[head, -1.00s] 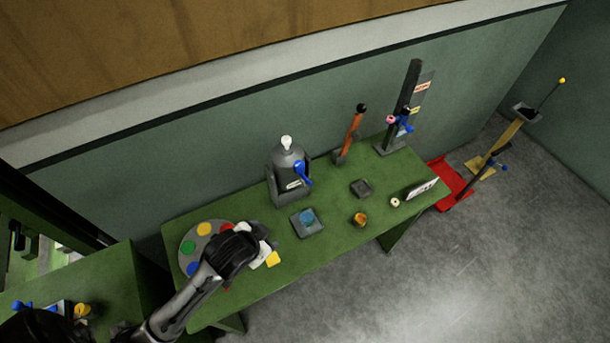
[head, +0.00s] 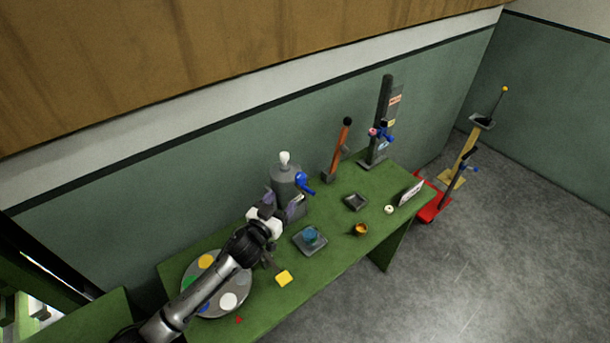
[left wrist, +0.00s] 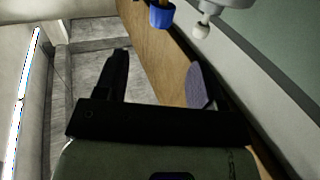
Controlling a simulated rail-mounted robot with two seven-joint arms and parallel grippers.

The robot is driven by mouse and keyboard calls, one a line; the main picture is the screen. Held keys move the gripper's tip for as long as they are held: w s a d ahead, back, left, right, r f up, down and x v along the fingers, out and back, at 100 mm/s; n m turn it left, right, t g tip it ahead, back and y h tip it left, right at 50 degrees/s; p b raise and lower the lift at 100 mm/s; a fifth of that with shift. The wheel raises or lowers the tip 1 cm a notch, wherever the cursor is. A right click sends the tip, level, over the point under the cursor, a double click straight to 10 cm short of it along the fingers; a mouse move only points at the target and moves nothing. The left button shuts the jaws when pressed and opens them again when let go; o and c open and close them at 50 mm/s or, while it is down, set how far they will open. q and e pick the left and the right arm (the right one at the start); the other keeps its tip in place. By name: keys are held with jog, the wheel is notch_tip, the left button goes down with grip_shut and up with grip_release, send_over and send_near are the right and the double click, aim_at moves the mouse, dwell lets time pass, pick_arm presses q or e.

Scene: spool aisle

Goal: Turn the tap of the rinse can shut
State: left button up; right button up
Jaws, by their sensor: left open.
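The rinse can (head: 286,173) is a grey can with a white knob on top, standing at the back of the green table in the head view. Its blue tap handle (head: 304,182) sticks out to the right of the can. My left gripper (head: 284,204) is open in front of the can and hides its lower part. The fingers look empty, and the tap handle is just above and right of them. In the left wrist view, a blue piece (left wrist: 161,15), probably the tap handle, shows at the top, beyond the open fingers (left wrist: 155,82). My right gripper is not in view.
A grey tray with a blue round item (head: 311,236) sits in front of the can. A paint palette (head: 232,300), a yellow block (head: 285,278), an orange cup (head: 361,230) and a small dark dish (head: 355,202) share the table (head: 334,262). An orange-handled tool (head: 341,144) stands behind.

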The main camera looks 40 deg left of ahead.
aim_at(303, 174)
pick_arm(q)
jog(key=w, duration=0.4)
jog(key=w+a, duration=0.1)
jog(key=w, duration=0.4)
jog(key=w+a, duration=0.1)
jog(key=w, duration=0.3)
jog(key=shift+w+f+p, duration=0.1)
jog(key=shift+w+p, duration=0.05)
jog(key=shift+p, duration=0.15)
jog(key=shift+c, duration=0.4)
